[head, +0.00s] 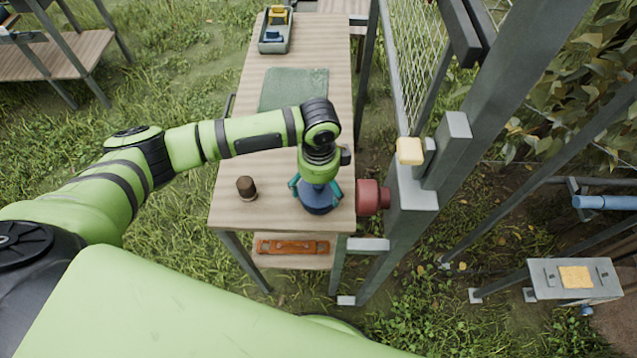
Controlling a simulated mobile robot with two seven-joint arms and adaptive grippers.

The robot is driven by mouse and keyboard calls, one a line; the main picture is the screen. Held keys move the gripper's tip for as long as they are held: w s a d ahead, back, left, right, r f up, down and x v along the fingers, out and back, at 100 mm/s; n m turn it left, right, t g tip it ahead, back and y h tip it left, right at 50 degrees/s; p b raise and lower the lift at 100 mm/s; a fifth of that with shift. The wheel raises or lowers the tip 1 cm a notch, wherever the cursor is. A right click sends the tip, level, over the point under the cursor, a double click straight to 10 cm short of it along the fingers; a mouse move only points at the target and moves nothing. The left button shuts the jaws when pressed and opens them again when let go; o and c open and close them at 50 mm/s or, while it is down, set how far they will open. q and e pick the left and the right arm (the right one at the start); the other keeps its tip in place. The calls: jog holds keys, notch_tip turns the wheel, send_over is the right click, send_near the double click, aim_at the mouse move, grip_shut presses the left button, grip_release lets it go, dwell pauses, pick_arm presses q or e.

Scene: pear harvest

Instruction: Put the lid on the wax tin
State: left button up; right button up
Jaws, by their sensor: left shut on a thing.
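My left gripper (316,190) points down over the near right part of the wooden table. Its teal fingers are shut on a round dark blue lid (318,208) from two sides. The wrist and fingers cover most of this spot. I cannot tell the wax tin apart from the blue lid, nor whether the lid touches a tin beneath it. My right gripper is not in view.
A small brown cylinder (246,187) stands left on the table (232,208). A green mat (290,88) lies behind my arm, and a tray (263,47) stands at the far end. A red cylinder (370,197) and a metal post (416,194) are close on the right.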

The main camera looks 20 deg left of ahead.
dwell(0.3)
pick_arm(q)
jog(key=shift+p, duration=0.45)
jog(key=shift+f+b, duration=0.3)
jog(key=shift+f, duration=0.3)
jog(key=o, duration=0.7)
jog(key=shift+c, duration=0.2)
